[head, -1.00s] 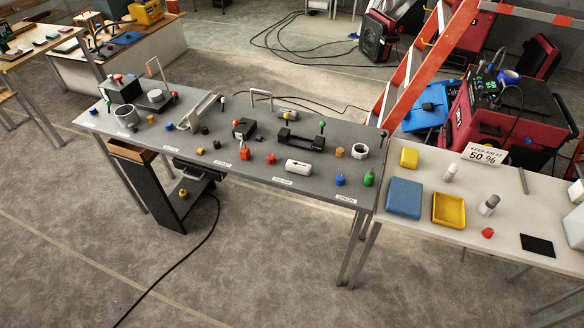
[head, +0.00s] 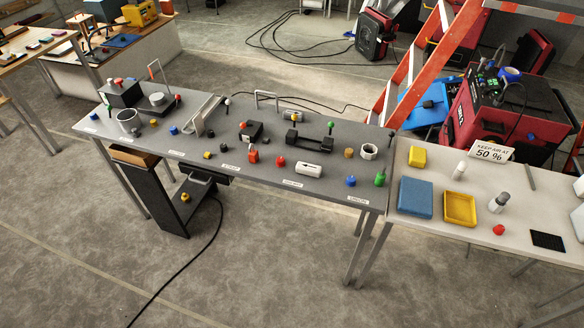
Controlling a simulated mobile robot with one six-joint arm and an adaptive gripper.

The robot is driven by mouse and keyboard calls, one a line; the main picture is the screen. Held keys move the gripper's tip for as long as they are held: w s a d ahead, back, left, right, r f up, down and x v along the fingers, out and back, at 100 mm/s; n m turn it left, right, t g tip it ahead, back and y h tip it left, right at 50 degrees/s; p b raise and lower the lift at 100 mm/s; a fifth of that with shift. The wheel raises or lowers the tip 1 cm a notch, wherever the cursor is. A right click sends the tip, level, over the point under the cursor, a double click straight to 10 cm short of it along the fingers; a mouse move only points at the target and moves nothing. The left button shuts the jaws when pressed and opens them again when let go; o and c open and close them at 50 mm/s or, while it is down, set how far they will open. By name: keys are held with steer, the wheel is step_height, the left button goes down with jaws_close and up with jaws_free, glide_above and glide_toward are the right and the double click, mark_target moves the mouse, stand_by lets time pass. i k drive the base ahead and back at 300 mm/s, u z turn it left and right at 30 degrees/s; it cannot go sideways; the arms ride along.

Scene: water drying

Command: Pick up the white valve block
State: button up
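The white valve block (head: 308,169) lies on the grey workbench (head: 225,181), right of the middle and near its front edge. It is a pale, rounded, elongated block with a dark marking on top. Nothing covers it, and there is bare bench around it. My gripper and arm do not show in the head view.
Near the block are a red knob (head: 281,161), a blue knob (head: 350,181), a black bracket (head: 308,143) and a pale ring (head: 369,151). A white table (head: 470,226) with trays adjoins on the right. An orange ladder (head: 412,65) stands behind.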

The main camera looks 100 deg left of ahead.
mark_target(304, 169)
steer(key=u, duration=0.1)
steer(key=k, duration=0.15)
steer(key=u, duration=2.6)
steer(key=k, duration=0.6)
steer(key=z, duration=0.15)
steer(key=i, duration=0.3)
steer(key=u, duration=0.05)
